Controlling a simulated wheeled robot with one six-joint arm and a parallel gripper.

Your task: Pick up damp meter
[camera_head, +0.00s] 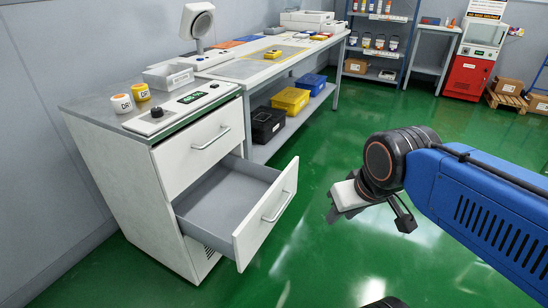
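No object is plainly recognisable as the damp meter. Two small round items with printed labels, a white one (121,103) and a yellow one (140,92), stand on the grey cabinet top at left. A small yellow object (273,53) lies on the long workbench behind; it is too small to identify. My gripper (345,211) is in mid-air over the green floor, right of the open drawer and well away from these items. Its fingers are small and partly hidden, so their opening is unclear. I see nothing held in it.
The cabinet's lower drawer (276,214) is pulled out, and its visible interior is empty. A control panel (176,110) and a pale tray (168,76) occupy the cabinet top. Black, yellow and blue bins sit under the workbench (250,70). The floor (310,130) between is clear.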

